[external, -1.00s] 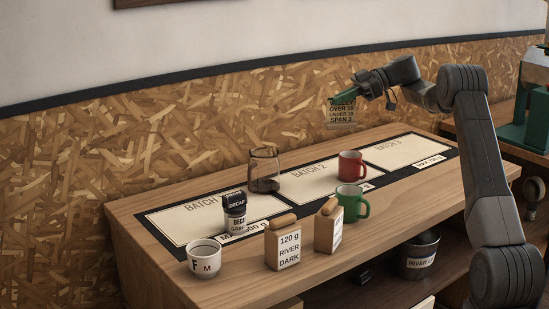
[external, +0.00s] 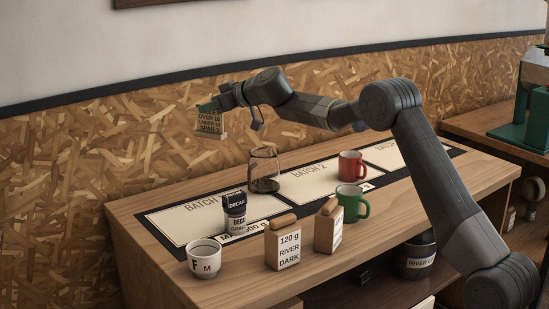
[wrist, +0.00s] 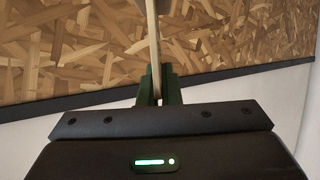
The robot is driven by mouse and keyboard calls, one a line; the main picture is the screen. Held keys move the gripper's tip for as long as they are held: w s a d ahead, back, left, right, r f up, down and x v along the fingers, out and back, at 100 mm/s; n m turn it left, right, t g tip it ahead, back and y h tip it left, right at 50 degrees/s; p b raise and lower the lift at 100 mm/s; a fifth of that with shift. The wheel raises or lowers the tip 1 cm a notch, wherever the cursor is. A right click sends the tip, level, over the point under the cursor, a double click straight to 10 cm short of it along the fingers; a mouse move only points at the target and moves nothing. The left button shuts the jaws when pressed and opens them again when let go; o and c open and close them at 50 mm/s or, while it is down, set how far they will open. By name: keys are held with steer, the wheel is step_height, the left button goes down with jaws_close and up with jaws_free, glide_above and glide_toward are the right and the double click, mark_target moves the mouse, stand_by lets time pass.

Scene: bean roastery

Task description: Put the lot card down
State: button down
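The lot card (external: 209,124) is a small tan card with dark print; I can read "OVER 18", "UNDER 18" and "SPAN 2". My gripper (external: 207,107) is shut on its top edge and holds it in the air above the far left part of the table. In the wrist view the card (wrist: 152,40) shows edge-on as a thin pale strip between the green fingertips (wrist: 158,85). The card hangs clear of the table, roughly upright.
The wooden table (external: 145,225) bears a dark mat with BATCH panels (external: 180,222). On it stand a glass jar (external: 264,170), DECAF canister (external: 234,213), white cup (external: 204,260), red mug (external: 351,165), green mug (external: 351,203) and two labelled blocks (external: 283,248) (external: 328,226). The chipboard wall (external: 60,170) is behind.

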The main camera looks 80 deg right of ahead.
steer(key=w+a+r+m, duration=0.1)
steer(key=w+a+r, duration=0.1)
steer(key=w+a, duration=0.3)
steer(key=shift+h, duration=0.6)
steer(key=f+b, duration=0.3)
steer(key=f, duration=0.4)
steer(key=f+b, duration=0.3)
steer(key=f, duration=0.4)
steer(key=d+f+b, duration=0.1)
steer(key=f+b, duration=0.2)
steer(key=f, duration=0.4)
steer(key=shift+w, duration=0.25)
steer(key=shift+r, duration=0.15)
steer(key=c, duration=1.6)
jaws_free()
